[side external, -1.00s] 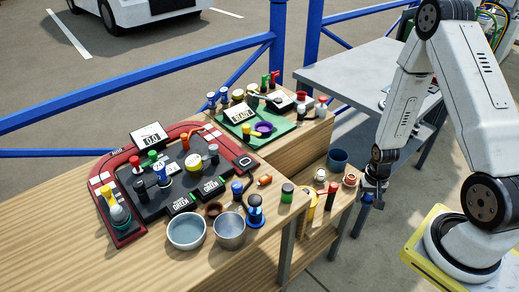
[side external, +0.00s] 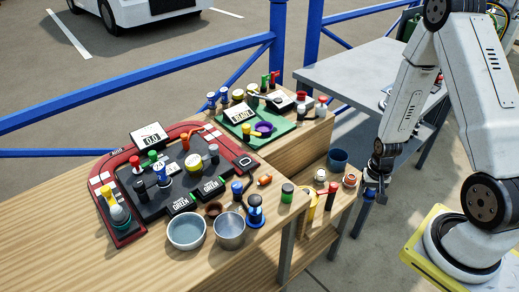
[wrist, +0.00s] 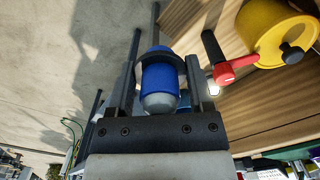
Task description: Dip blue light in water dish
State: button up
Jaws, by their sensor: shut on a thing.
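My gripper (side external: 373,186) hangs beyond the right end of the wooden bench and is shut on a blue light (side external: 368,197). In the wrist view the blue light (wrist: 158,72) sits between the two fingers (wrist: 155,60), with a rounded pale grey end toward the palm and a dark ring around it. A pale blue-grey bowl (side external: 187,246) stands at the bench's front edge, well left of my gripper; it looks like the water dish. A metal bowl (side external: 230,241) stands beside it on the right.
The wrist view shows a yellow round part (wrist: 262,30) with a red lever (wrist: 238,69) close by. A red-framed panel (side external: 125,165) fills the bench's left.

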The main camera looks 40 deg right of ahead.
notch_tip(320, 180, up, 18)
jog(key=w+a+n, duration=0.2)
jog(key=w+a, duration=0.2)
jog(key=w, duration=0.3)
jog(key=w+a+n, duration=0.2)
jog(key=w+a, duration=0.2)
jog(key=w, duration=0.2)
jog(key=n, duration=0.8)
send_over(188, 234)
notch_tip(188, 234, down, 4)
jog(key=shift+f, duration=0.55)
jog(key=shift+f, duration=0.2)
jog(key=shift+f, duration=3.65)
